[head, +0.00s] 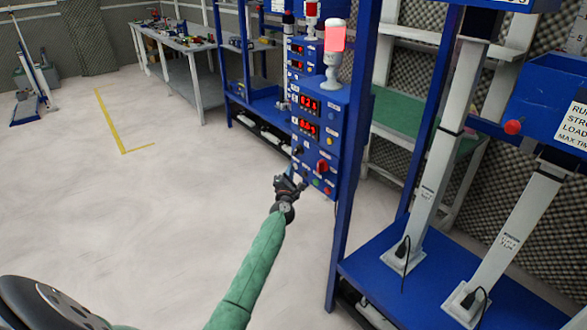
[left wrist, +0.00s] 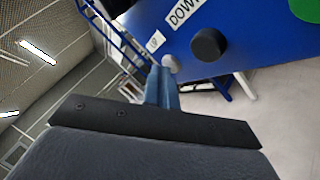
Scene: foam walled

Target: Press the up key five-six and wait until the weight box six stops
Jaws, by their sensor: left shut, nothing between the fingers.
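The blue control box (head: 316,145) stands on the rack with lit red number displays, a red switch and small buttons. My left gripper (head: 294,180) is shut and empty at the lower left of its front. In the left wrist view the closed blue fingertips (left wrist: 163,84) meet or nearly meet a light grey key (left wrist: 170,63); exact contact is unclear. A short label above that key is too small to read surely. A black key (left wrist: 208,45) beside it sits by a partly visible "DOW..." label. A blue weight box (head: 550,100) tops a column at right; its number is unreadable.
A lit red lamp (head: 335,38) stands on the control box. A blue rack post (head: 352,150) rises close right of the panel. White columns (head: 440,135) stand on the blue rack base (head: 385,270). The floor (head: 150,220) at left is clear.

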